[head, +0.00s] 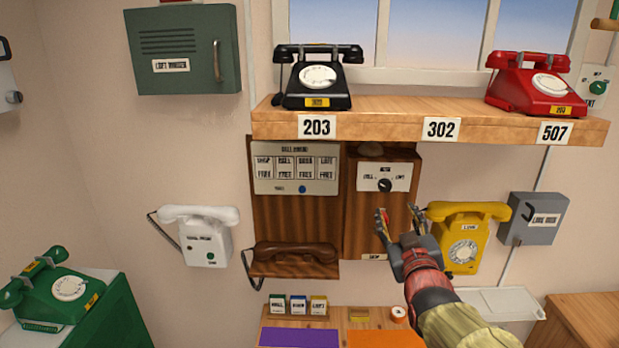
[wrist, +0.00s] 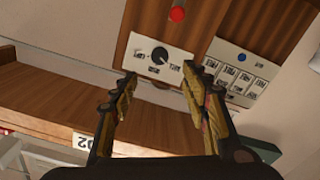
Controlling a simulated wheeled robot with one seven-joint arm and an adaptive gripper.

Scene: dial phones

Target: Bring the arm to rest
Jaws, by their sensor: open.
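My gripper (head: 398,218) is raised in the head view, in front of the lower part of the wooden panel with the knob plate (head: 385,177). Its two fingers are spread apart with nothing between them. In the wrist view my gripper (wrist: 160,85) is also open and empty, and the knob plate (wrist: 157,54) shows beyond the fingertips. The forearm comes up from the lower right in the head view. Part of the yellow phone (head: 460,235) stands just right of my gripper. I cannot tell whether the fingers touch the panel.
A wooden shelf (head: 390,118) with black (head: 318,77) and red phones (head: 535,85) juts out above. A grey box (head: 533,218) is at right. Small boxes (head: 298,304) stand below.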

